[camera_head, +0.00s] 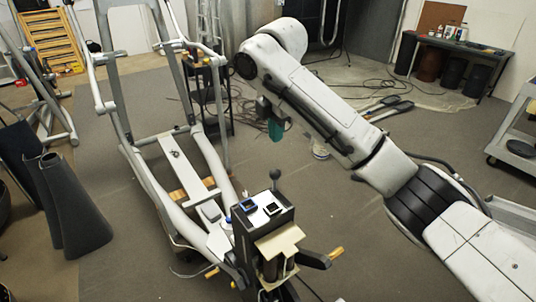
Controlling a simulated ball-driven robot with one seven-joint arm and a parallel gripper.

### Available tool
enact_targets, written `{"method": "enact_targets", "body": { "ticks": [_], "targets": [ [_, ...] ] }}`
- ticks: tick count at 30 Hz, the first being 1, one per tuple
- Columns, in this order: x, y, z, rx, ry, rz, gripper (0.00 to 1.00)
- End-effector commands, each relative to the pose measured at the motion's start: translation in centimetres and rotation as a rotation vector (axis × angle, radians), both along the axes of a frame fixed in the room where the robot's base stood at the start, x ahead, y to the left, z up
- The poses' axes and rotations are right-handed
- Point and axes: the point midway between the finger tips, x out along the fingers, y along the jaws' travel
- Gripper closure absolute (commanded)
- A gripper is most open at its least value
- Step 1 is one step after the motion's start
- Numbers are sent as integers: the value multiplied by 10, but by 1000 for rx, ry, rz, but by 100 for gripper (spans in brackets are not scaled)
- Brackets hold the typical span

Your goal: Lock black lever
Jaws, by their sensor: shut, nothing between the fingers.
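A black lever (275,175) with a round knob on a thin stalk stands upright at the back of a black box-like housing (250,232) near the bottom middle. My gripper (277,131) shows as a small dark and green end below my forearm, partly hidden by it. It appears above the knob in the picture and apart from it. Its fingers are shut and empty. The lever's base is partly hidden behind the housing.
The elliptical frame (140,115) with long grey bars stands left of the housing. A crank with a wooden handle (336,252) sticks out at right. A black cart (212,95) stands behind. A workbench (455,45) is at back right. Cables lie on the floor.

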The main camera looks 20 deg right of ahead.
Motion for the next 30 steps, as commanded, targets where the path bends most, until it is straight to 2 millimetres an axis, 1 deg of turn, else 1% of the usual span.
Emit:
{"method": "enact_targets", "body": {
  "ticks": [1,5,14,17,20,23,30],
  "targets": [
    [1,-3,5,-10,0,5,100],
    [2,-5,8,-20,3,12,100],
    [2,-5,7,-20,3,12,100],
    [3,-5,3,-19,4,12,100],
    [5,-6,-7,-18,4,12,100],
    [8,-7,-23,-19,6,11,100],
    [17,-10,-69,-20,4,10,100]
  ]
}}
